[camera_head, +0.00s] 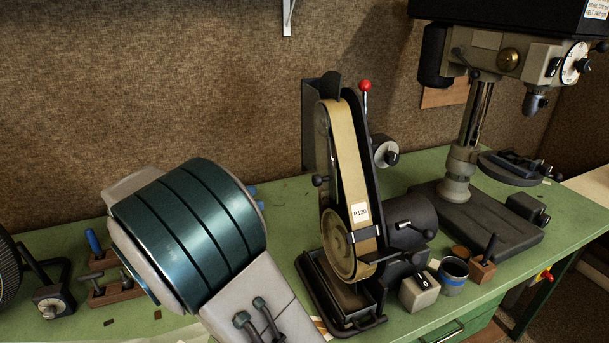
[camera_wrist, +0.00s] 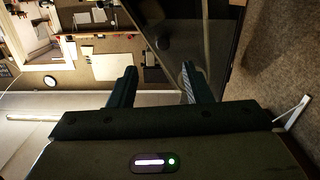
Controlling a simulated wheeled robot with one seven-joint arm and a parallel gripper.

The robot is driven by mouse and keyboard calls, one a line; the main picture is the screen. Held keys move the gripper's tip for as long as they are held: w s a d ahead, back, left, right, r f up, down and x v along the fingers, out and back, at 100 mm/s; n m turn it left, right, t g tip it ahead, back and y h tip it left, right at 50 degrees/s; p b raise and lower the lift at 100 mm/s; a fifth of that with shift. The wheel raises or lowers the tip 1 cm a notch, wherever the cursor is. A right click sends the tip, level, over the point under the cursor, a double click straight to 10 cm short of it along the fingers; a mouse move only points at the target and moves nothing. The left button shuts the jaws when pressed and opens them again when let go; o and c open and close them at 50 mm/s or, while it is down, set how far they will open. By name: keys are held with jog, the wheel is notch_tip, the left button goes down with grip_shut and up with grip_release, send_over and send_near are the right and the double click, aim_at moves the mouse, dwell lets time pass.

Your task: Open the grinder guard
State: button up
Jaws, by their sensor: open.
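The belt grinder (camera_head: 350,190) stands upright on the green bench in the head view, with a tan belt marked P120. A dark casing (camera_head: 374,170) runs along the belt, and a dark plate (camera_head: 318,88) stands behind its top. I cannot tell which part is the guard. A red-knobbed lever (camera_head: 365,88) rises beside the belt top. My gripper (camera_wrist: 158,68) shows only in the wrist view. Its two dark fingers are apart, with nothing held between them. Its distance to the grinder cannot be told.
A drill press (camera_head: 460,180) stands right of the grinder. A grey cup (camera_head: 453,278) and small blocks sit at the grinder's front right. My arm fills the front left of the head view. A dark panel (camera_wrist: 205,35) lies beyond my right finger in the wrist view.

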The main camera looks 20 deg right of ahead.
jog(key=p, duration=0.4)
send_near(313, 180)
jog(key=shift+m+h, duration=0.3)
jog(key=d, duration=0.7)
jog(key=shift+s, duration=0.25)
jog(key=shift+d+f, duration=0.2)
jog(key=shift+d, duration=0.45)
grip_shut()
